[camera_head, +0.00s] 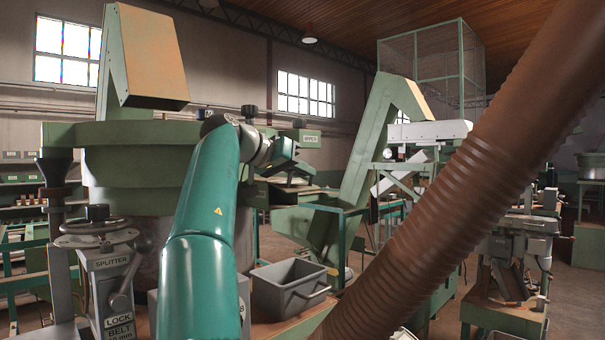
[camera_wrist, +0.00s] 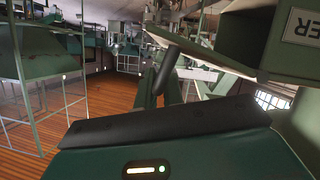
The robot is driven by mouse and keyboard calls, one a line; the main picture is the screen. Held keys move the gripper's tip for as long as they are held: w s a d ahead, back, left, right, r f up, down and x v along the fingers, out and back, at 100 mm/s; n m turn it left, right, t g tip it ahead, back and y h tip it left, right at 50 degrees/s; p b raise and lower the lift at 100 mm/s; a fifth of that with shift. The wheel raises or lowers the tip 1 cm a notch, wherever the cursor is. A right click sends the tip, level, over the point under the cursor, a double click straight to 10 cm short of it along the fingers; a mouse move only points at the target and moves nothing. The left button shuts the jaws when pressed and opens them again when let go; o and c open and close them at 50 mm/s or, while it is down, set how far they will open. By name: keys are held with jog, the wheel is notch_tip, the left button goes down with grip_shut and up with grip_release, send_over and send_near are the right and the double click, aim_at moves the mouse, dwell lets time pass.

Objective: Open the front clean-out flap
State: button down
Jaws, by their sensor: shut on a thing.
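The green hopper (camera_head: 300,133) with a white label stands beyond my arm, right of the large green round vessel. My gripper (camera_head: 288,160) is at the hopper, at the end of my teal arm, and partly covers its front. In the wrist view, my gripper (camera_wrist: 162,86) has its narrow green fingers close together on a dark cylindrical handle (camera_wrist: 167,65).
A grey bin (camera_head: 290,288) stands below the gripper. A thick brown ribbed hose (camera_head: 450,190) crosses the right foreground. The splitter stand (camera_head: 108,270) with a handwheel is at left. A green inclined conveyor (camera_head: 360,160) rises behind.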

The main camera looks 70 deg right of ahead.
jog(key=c, duration=1.5)
grip_release()
jog(key=shift+d, duration=0.1)
jog(key=shift+w+a+r, duration=0.15)
jog(key=shift+w+a, duration=0.05)
jog(key=shift+a, duration=0.15)
jog(key=w+a, duration=0.2)
jog(key=a, duration=0.1)
jog(key=w+a, duration=0.2)
jog(key=a, duration=0.1)
jog(key=w+a, duration=0.3)
jog(key=a, duration=0.1)
jog(key=shift+a, duration=0.1)
